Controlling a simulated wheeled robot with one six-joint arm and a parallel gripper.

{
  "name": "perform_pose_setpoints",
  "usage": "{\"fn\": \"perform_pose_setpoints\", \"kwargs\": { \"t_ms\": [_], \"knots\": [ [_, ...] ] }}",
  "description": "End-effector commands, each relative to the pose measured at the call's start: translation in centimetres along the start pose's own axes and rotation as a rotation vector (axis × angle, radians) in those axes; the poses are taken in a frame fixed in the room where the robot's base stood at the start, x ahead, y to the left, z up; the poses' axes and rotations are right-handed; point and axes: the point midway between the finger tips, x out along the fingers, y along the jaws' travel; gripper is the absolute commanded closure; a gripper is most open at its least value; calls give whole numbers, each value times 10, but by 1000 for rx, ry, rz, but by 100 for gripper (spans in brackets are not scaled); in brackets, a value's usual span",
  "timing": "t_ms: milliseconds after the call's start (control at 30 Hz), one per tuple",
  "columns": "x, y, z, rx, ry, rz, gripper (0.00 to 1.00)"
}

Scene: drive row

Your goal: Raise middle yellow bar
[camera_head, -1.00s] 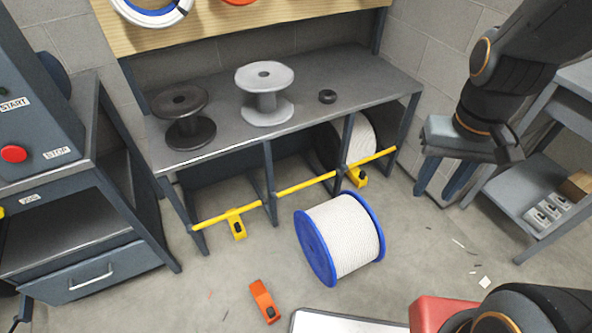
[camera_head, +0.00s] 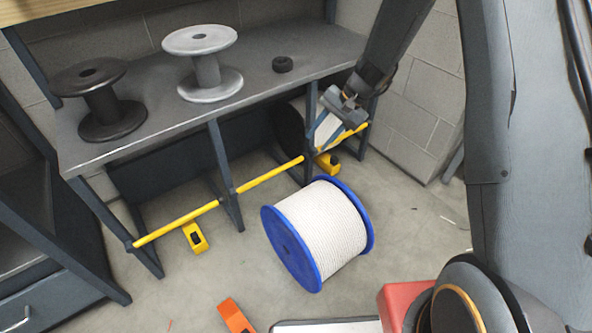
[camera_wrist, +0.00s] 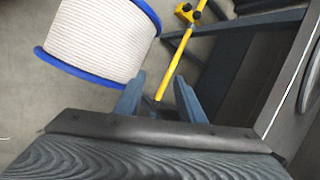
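Three yellow bars run along the lower front of the grey bench. The middle yellow bar (camera_head: 269,174) spans the centre bay, between two dark posts, behind the rope spool. The left yellow bar (camera_head: 176,224) and right yellow bar (camera_head: 356,132) lie either side. My gripper (camera_head: 328,147) is at the right bay, near the right bar and right of the middle bar. In the wrist view, my gripper (camera_wrist: 160,82) is open, with a yellow bar (camera_wrist: 177,65) showing between and beyond its fingers. I cannot tell whether they touch it.
A blue-and-white rope spool (camera_head: 318,232) lies on the floor before the bench. Yellow blocks (camera_head: 195,237) sit by the bars. An orange piece (camera_head: 236,316) lies in front.

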Motion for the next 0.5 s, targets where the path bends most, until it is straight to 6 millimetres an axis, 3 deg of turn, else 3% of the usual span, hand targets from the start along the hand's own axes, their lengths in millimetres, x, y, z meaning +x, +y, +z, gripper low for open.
{"fn": "perform_pose_setpoints", "kwargs": {
  "t_ms": [33,200,300,500],
  "knots": [
    [38,2,-24,35,-5,-29,64],
    [112,-3,-81,137,-6,-130,64],
    [144,-4,-105,181,-5,-176,64],
    [174,-5,-130,228,0,-227,64]
  ]
}}
